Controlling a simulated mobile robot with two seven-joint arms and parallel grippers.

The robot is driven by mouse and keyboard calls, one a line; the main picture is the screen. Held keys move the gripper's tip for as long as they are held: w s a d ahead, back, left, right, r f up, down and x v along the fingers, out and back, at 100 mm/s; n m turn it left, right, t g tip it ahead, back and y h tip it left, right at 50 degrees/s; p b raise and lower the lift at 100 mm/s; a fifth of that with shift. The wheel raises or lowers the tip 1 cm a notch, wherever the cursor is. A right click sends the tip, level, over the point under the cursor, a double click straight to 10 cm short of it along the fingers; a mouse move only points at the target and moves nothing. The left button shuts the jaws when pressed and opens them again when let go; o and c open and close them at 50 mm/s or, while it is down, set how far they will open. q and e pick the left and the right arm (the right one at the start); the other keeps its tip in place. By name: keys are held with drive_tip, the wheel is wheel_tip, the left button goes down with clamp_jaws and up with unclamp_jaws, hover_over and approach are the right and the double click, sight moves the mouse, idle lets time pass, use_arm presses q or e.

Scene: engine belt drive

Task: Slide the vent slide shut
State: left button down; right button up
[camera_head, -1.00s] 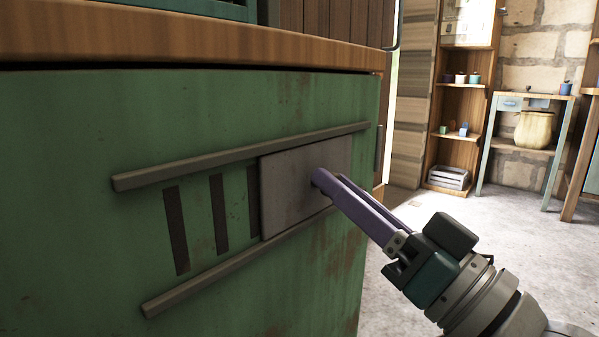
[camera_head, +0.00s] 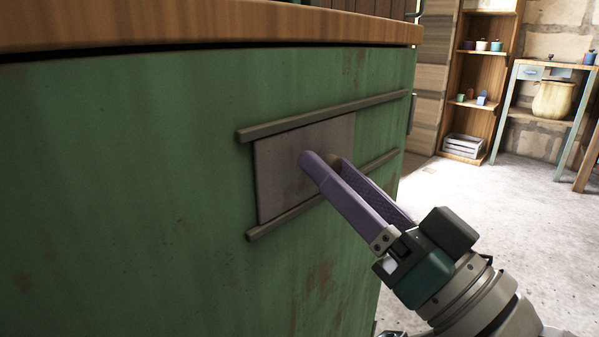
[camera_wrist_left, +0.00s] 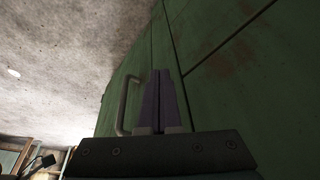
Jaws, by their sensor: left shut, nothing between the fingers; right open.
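The vent slide (camera_head: 283,178), a flat grey plate, sits at the left end between two grey rails (camera_head: 320,116) on a green cabinet front. No dark vent slots show beside it. My right gripper (camera_head: 321,160) is open, its purple fingers slanting up from the lower right with the tips at the slide's right half. A small tan patch shows behind the near fingertip; I cannot tell whether it is a knob or part of the far finger. In the left wrist view my left gripper (camera_wrist_left: 160,85) is shut and empty, near green panels.
A wooden top (camera_head: 200,24) overhangs the green cabinet. A bar handle (camera_wrist_left: 124,106) is left of the left fingers in the wrist view. Farther right stand a shelf (camera_head: 476,85) and a table (camera_head: 510,95) with a pot. The floor (camera_head: 470,195) between is clear.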

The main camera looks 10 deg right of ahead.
drive_tip(key=shift+d, duration=0.1)
drive_tip(key=p+v, duration=0.1)
drive_tip(key=v, duration=0.9)
drive_tip(key=shift+p, duration=0.3)
drive_tip(key=shift+w+r, duration=0.1)
